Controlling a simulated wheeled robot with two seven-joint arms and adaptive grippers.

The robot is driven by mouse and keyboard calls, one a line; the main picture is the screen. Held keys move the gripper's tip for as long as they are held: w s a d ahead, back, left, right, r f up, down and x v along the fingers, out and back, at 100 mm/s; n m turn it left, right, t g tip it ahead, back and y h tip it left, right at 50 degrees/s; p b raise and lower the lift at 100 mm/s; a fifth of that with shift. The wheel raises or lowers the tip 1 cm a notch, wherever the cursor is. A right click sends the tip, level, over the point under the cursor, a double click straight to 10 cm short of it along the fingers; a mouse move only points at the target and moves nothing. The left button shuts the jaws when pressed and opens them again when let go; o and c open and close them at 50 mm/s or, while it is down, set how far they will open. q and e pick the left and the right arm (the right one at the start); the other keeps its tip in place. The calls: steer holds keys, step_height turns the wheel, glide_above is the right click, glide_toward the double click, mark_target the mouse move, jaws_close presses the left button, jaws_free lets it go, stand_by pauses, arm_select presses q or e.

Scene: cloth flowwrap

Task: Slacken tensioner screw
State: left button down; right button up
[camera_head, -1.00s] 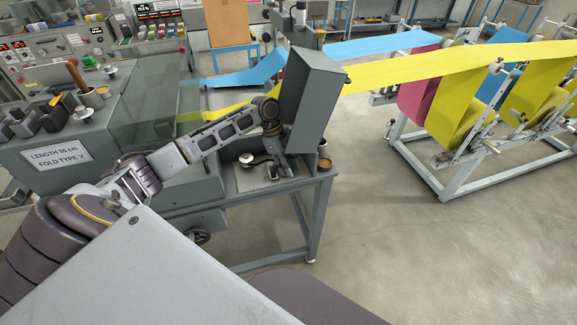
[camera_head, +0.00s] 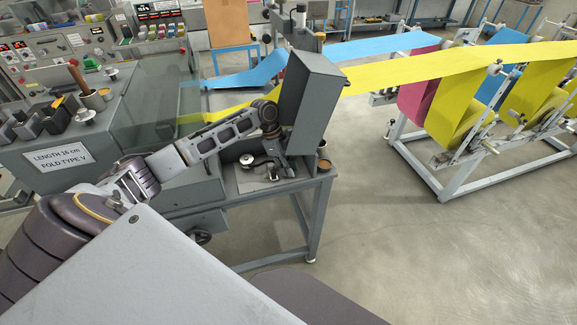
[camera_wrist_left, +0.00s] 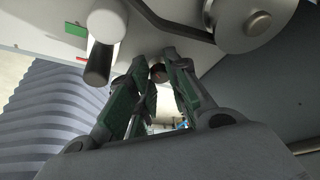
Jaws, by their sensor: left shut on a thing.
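My left gripper (camera_head: 280,172) is low beside the tall grey housing (camera_head: 309,100) of the machine, over the small metal shelf. In the head view the screw is too small to make out. My right gripper is not in view.
Yellow cloth (camera_head: 440,72) and blue cloth (camera_head: 385,43) run from the roll stand (camera_head: 450,186) to the machine. Open floor lies at right.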

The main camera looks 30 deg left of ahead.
arm_select(q)
steer(key=shift+r+n+p, duration=0.15)
steer(key=shift+n+p, duration=0.15)
steer(key=shift+p, duration=0.2)
steer(key=shift+s+p, duration=0.1)
steer(key=shift+p, duration=0.25)
steer(key=n+t+p, duration=0.1)
steer(key=n+p, duration=0.2)
steer(key=p, duration=0.1)
steer(key=shift+s, duration=0.1)
steer(key=shift+n+t+y+p, duration=0.3)
steer(key=shift+n+t+p, duration=0.1)
steer(key=shift+n+p, duration=0.4)
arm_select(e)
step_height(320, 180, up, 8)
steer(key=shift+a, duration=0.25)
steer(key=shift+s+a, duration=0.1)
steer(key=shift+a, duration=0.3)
arm_select(q)
steer(key=c, duration=1.6)
jaws_free()
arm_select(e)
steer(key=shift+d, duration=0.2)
